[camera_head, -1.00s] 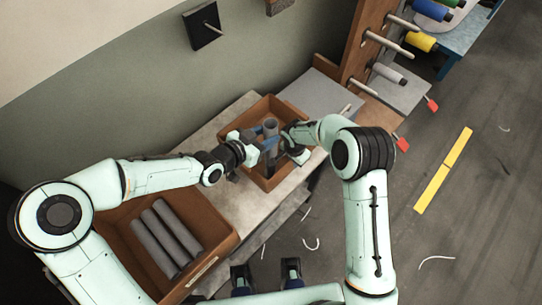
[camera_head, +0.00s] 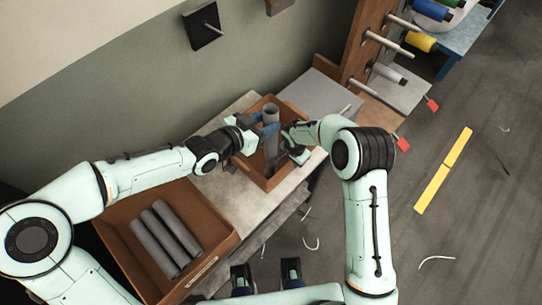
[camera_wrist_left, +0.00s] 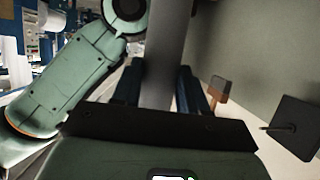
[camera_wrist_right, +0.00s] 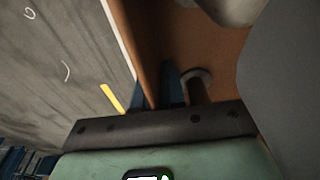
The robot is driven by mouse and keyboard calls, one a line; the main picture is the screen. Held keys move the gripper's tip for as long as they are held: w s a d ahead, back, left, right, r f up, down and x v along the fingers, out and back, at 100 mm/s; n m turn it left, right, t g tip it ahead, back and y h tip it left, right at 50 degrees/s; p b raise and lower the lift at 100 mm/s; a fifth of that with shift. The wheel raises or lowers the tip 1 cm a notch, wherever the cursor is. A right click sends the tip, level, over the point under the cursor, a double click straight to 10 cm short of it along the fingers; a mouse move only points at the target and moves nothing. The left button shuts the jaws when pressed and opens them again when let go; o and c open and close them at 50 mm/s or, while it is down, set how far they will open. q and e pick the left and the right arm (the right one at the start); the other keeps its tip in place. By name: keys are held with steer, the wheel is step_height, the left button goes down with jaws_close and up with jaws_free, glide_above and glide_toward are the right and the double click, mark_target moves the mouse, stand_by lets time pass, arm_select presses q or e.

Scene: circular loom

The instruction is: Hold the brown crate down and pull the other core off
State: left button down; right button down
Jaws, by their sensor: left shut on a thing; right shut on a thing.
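The brown crate (camera_head: 262,181) stands on the bench in the head view. My left gripper (camera_head: 265,127) is shut on an upright grey core (camera_head: 271,115). The core also shows between the blue fingers in the left wrist view (camera_wrist_left: 165,60); its lower end in the head view is partly hidden by the gripper and arm. My right gripper (camera_head: 289,138) is shut on the crate's right wall, which also shows in the right wrist view (camera_wrist_right: 140,40). In that view a grey round end (camera_wrist_right: 196,82) shows inside the crate beside the fingers.
A larger brown bin (camera_head: 222,246) with three grey cores (camera_head: 167,238) lies at the left. A grey board (camera_head: 318,92) and a wooden rack (camera_head: 365,45) with pegs and spools stand beyond the crate. Wall blocks hang above. Scraps lie on the floor at right.

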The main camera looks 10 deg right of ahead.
arm_select(q)
steer(key=shift+r, duration=3.7)
arm_select(e)
steer(key=c, duration=1.1)
jaws_free()
steer(key=shift+r, duration=0.15)
steer(key=r, duration=0.7)
steer(key=shift+s+a+r, duration=0.15)
steer(key=shift+s+a, duration=0.15)
steer(key=shift+a, duration=0.1)
